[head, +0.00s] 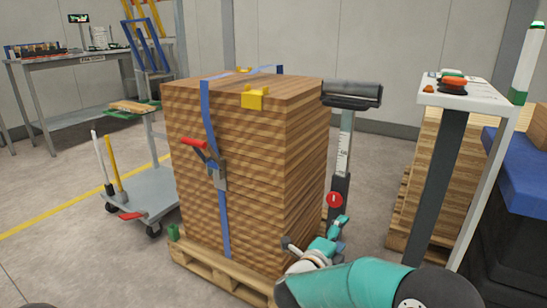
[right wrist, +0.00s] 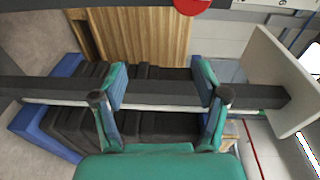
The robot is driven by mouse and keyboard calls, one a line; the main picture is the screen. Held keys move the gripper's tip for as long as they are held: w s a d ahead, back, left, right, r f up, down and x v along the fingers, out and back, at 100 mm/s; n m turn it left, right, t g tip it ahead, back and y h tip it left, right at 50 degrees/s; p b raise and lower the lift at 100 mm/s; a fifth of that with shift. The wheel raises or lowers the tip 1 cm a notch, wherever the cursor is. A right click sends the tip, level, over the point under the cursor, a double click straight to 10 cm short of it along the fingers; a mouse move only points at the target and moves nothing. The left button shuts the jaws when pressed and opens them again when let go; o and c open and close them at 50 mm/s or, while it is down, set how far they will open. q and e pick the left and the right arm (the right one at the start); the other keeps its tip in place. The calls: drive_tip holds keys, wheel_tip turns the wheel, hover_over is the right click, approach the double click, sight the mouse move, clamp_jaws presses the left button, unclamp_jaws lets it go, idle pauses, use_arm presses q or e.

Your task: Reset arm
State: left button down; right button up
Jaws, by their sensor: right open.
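My right arm (head: 365,283), teal and dark, comes in from the lower right of the head view. Its gripper (head: 337,232) is beside the right side of the strapped plank stack (head: 240,170), below the red disc (head: 335,200) on the ruler post. In the right wrist view the two teal fingers of the gripper (right wrist: 160,75) are spread apart with nothing held. A dark post (right wrist: 60,91) runs across behind them, seemingly apart from the fingers. My left gripper is not in view.
A control stand with buttons (head: 462,93) rises at the right, by a wood stack (head: 440,165) and a blue-topped black unit (head: 520,170). A roller head (head: 352,94) tops the ruler post. A cart (head: 145,190) stands left. The floor at lower left is clear.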

drive_tip(key=s+d+f+n+g+y+p, duration=0.1)
drive_tip(key=s+d+f+n+y+p, duration=0.15)
drive_tip(key=f, duration=0.55)
drive_tip(key=s+d+f+n+g+y+p, duration=0.1)
drive_tip(key=s+d+f+n+y, duration=0.2)
drive_tip(key=f, duration=0.5)
drive_tip(key=s+a+f+n+g+y+p, duration=0.1)
drive_tip(key=s+a+f+n+g+y, duration=0.2)
drive_tip(key=s+f+n, duration=0.45)
drive_tip(key=s+a+f+n+g+y, duration=0.2)
drive_tip(key=s+a+n+g, duration=0.15)
drive_tip(key=s, duration=0.35)
drive_tip(key=s+a+f+n+g+y, duration=0.2)
drive_tip(key=s+a+f+n, duration=0.15)
drive_tip(key=s, duration=0.45)
drive_tip(key=s+a+f+n+g+y, duration=0.1)
drive_tip(key=s+a+n+g+y, duration=0.25)
drive_tip(key=s, duration=0.35)
use_arm(q)
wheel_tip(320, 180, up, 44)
drive_tip(key=p, duration=3.8)
drive_tip(key=shift+p, duration=0.3)
use_arm(e)
wheel_tip(320, 180, up, 38)
drive_tip(key=t, duration=0.1)
drive_tip(key=shift+w+a+h, duration=0.15)
drive_tip(key=shift+a+h, duration=0.1)
drive_tip(key=shift+h, duration=0.15)
drive_tip(key=shift+f, duration=0.1)
